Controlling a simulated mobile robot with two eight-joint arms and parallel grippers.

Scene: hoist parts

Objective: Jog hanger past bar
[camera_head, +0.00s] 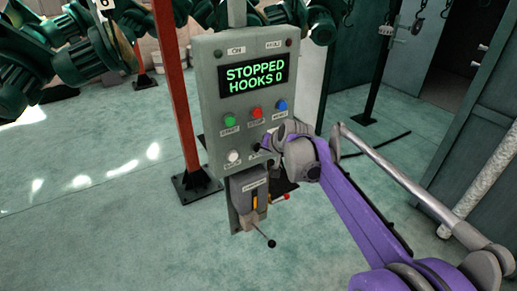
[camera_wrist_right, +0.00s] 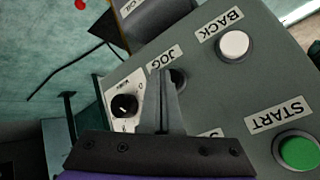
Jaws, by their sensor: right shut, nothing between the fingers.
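A grey control panel (camera_head: 212,75) stands on a post, and its screen (camera_head: 254,77) reads STOPPED, HOOKS 0. The black JOG button (camera_wrist_right: 179,79) is partly hidden by my right gripper (camera_wrist_right: 164,74), which also shows in the head view (camera_head: 266,146). That gripper is shut and empty, with its tips at the JOG button; I cannot tell whether they touch it. The white BACK button (camera_head: 233,156) is to the left of JOG in the head view. My left gripper is out of view. I cannot clearly pick out the hanger or the bar.
The panel also bears a green START button (camera_head: 230,121), a red STOP button (camera_head: 256,113) and a blue button (camera_head: 281,106). A black rotary knob (camera_wrist_right: 124,106) is close to my fingers. A red post (camera_head: 176,85) stands left. Green machinery (camera_head: 85,55) fills the upper left.

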